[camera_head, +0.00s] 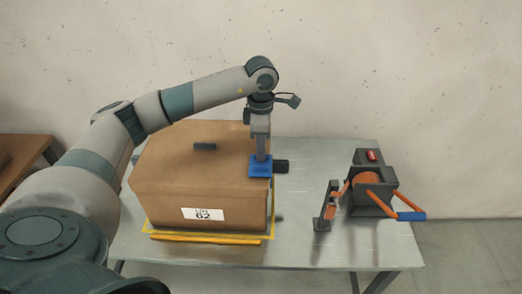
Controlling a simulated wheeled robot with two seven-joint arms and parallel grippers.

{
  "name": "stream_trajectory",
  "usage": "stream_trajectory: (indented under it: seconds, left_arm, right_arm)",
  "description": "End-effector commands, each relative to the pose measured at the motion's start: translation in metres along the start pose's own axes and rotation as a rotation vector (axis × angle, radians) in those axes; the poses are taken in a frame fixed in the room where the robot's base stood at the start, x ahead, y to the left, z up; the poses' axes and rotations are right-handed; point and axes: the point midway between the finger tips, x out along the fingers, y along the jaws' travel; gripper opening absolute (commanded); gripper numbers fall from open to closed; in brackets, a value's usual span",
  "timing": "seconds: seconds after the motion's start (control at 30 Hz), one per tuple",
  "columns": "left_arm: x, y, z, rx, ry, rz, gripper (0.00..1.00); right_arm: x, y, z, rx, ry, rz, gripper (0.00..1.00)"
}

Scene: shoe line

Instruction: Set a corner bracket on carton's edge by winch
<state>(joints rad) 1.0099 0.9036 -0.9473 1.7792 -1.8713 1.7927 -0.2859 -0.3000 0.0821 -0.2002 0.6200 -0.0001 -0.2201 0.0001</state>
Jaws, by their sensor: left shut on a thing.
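A brown carton (165,185) with a white label sits on the grey table. My left gripper (260,153) points down at the carton's right edge, on the winch side. It is shut on a blue corner bracket (260,167), which is at the top of that edge; whether it rests fully on the carton is unclear. A dark block (281,167) shows just right of the bracket; I cannot tell if they are joined. The winch (372,188), dark with orange strap and a blue-tipped handle, stands on the table to the right. My right gripper is out of view.
A dark upright holder (325,208) with an orange piece stands between carton and winch. Yellow lines (205,240) border the carton's base. The table (300,245) is bare in front of the holder.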

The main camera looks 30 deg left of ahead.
Motion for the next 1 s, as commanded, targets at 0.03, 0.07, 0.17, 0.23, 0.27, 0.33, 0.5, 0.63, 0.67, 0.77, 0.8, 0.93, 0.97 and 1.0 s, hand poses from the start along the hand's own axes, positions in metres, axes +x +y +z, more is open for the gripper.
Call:
stream_trajectory:
  seconds: [0.03,0.07,0.17,0.23,0.27,0.33,0.5,0.63,0.67,0.77,0.8,0.93,0.97,1.0]
  left_arm:
    - [-0.0002,0.0001,-0.0001,0.000,0.000,0.000,0.00]
    - [-0.0003,0.0000,0.0000,0.000,0.000,0.000,0.00]
    - [-0.0003,0.0001,-0.0001,0.000,0.000,0.000,0.00]
    - [-0.0003,0.0001,0.0000,0.000,0.000,0.000,0.00]
    - [-0.0003,0.0001,0.0000,0.000,0.000,0.000,0.00]
    - [-0.0003,0.0001,-0.0001,0.000,0.000,0.000,0.00]
    - [0.0005,0.0001,0.0000,0.000,0.000,0.000,0.00]
    - [0.0016,0.0001,-0.0001,0.000,0.000,0.000,0.00]
    - [0.0019,0.0001,-0.0001,0.000,0.000,0.000,0.00]
    - [0.0028,0.0001,-0.0001,0.000,0.000,0.000,0.00]
    - [0.0031,0.0001,-0.0002,0.000,0.000,0.000,0.00]
    - [0.0040,0.0001,-0.0002,0.000,0.000,0.000,0.00]
    - [0.0041,0.0001,-0.0002,0.000,0.000,0.000,0.00]
    - [0.0042,0.0001,-0.0002,0.000,0.000,0.000,0.00]
  right_arm:
    - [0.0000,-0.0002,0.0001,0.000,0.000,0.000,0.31]
    - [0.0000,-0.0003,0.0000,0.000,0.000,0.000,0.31]
    - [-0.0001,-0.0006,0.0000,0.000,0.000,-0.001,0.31]
    - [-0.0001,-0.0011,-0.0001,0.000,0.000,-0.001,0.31]
    - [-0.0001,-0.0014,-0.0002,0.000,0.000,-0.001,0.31]
    - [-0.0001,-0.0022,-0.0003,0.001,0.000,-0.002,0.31]
    - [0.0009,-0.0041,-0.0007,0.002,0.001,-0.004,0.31]
    - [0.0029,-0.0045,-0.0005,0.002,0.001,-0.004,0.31]
    - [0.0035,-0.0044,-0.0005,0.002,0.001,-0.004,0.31]
    - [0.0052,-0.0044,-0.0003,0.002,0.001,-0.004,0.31]
    - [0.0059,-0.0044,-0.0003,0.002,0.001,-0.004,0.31]
    - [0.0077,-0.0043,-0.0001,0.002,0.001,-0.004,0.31]
    - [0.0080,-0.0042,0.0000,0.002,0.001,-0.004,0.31]
    - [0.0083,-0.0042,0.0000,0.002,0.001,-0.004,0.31]
